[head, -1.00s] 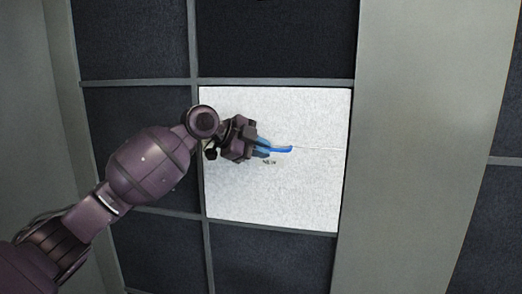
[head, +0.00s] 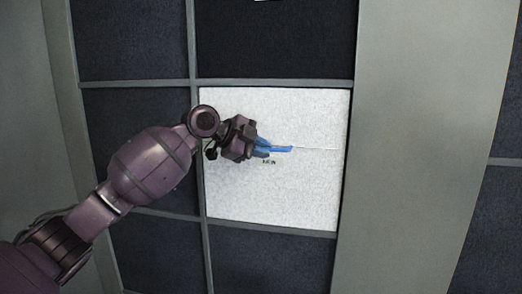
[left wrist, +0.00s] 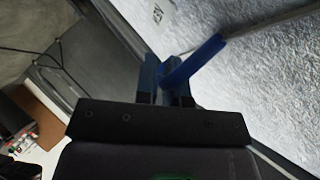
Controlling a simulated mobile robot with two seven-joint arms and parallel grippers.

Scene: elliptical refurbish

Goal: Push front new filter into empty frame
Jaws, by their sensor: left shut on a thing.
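The new filter (head: 300,195) is a white square panel with a small "NEW" label and a blue handle (head: 280,149) near its middle. It sits at the frame (head: 270,82) opening, its edges close to the grey bars; whether it is flush I cannot tell. My left gripper (head: 262,147) is in front of the filter, shut on the blue handle. In the left wrist view the blue handle (left wrist: 192,63) lies between the fingers, with the white filter surface (left wrist: 275,75) behind it. My right gripper is not in view.
Dark filters (head: 135,40) fill the neighbouring frame cells above, left and below. A wide grey post (head: 415,140) stands right of the white filter. A grey wall (head: 30,110) is at the left. The left wrist view shows cluttered objects (left wrist: 15,120) at its lower left.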

